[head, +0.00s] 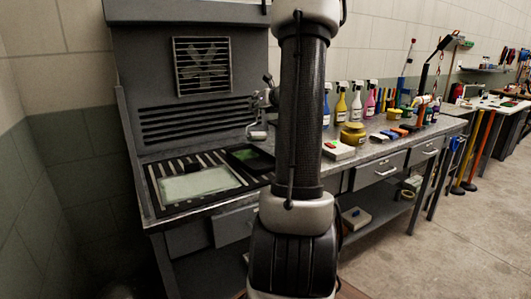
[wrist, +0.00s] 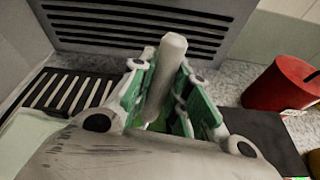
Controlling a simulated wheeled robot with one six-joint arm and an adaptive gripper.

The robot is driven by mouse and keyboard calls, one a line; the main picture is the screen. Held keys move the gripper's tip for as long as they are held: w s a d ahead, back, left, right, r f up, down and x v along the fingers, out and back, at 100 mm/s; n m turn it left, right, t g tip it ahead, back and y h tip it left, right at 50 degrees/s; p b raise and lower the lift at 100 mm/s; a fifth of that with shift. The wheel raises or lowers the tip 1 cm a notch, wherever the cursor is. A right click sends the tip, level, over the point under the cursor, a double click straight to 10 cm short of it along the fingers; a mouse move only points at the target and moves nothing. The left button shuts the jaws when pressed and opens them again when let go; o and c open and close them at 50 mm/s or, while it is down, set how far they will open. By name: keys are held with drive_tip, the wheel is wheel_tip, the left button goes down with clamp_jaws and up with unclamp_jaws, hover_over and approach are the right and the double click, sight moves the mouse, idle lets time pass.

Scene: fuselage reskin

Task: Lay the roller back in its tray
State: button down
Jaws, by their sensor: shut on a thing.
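My gripper (wrist: 165,90) has green-padded fingers closed around a pale grey rod, part of the roller (wrist: 168,62). The rod stands up between the fingers in the wrist view; its lower end is hidden by the gripper. In the head view my gripper (head: 263,103) is partly hidden behind my arm, above the bench's right part. The dark tray (head: 236,151) with a green inside lies on the bench just below it. A dark flat surface (wrist: 268,140) at the right in the wrist view may be the tray. Whether the roller touches the tray cannot be told.
A pale green sheet (head: 197,183) lies on the slotted grille (head: 160,168) left of the tray. A vented back panel (head: 200,65) rises behind. A red can (wrist: 285,85) stands right of the gripper. Several spray bottles (head: 341,106) and a yellow tub (head: 353,134) stand further right.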

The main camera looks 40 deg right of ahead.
wheel_tip(320, 180, down, 10)
drive_tip(key=shift+r, duration=0.2)
drive_tip(key=shift+d, duration=0.1)
